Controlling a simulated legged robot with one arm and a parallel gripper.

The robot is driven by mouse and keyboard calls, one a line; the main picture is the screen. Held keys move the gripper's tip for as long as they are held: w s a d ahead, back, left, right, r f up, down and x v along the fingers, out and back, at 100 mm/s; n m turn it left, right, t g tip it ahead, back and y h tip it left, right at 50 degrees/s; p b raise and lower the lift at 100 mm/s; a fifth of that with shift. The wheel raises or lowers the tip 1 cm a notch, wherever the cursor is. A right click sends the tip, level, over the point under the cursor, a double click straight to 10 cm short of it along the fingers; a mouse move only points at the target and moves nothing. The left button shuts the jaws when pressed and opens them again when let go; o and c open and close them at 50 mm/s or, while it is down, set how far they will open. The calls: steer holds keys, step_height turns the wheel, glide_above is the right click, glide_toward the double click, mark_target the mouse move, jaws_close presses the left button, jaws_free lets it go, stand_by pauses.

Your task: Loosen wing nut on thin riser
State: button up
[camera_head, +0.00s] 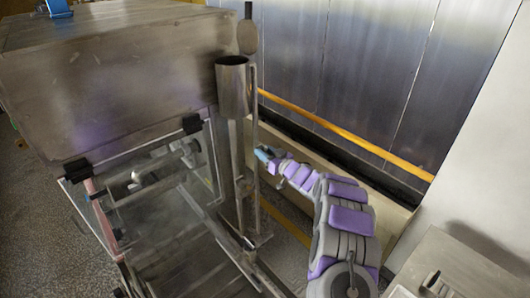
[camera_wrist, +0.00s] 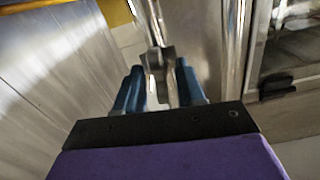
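The thin riser (camera_head: 254,110) is a slim upright metal rod beside a thicker pipe in the head view. It also shows at the top of the wrist view (camera_wrist: 152,18). The wing nut (camera_wrist: 158,62) is a small grey metal piece on the riser; I cannot make it out in the head view. My gripper (camera_head: 263,154) reaches the riser from the right. In the wrist view its blue fingers (camera_wrist: 158,88) stand apart, one on each side of the wing nut. Whether they touch it I cannot tell. The nut's lower part is partly hidden.
The thick pipe (camera_head: 233,90) stands close left of the riser. A metal machine housing (camera_head: 120,75) and a clear-panelled frame (camera_head: 165,205) fill the left. A yellow rail (camera_head: 350,138) runs along the metal wall behind. A grey cabinet (camera_head: 460,262) stands at lower right.

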steer(key=shift+c, duration=0.3)
jaws_close()
steer(key=shift+a+n+b, duration=0.1)
steer(key=shift+n+b, duration=0.25)
steer(key=shift+n, duration=0.25)
steer(key=shift+o, duration=0.3)
jaws_free()
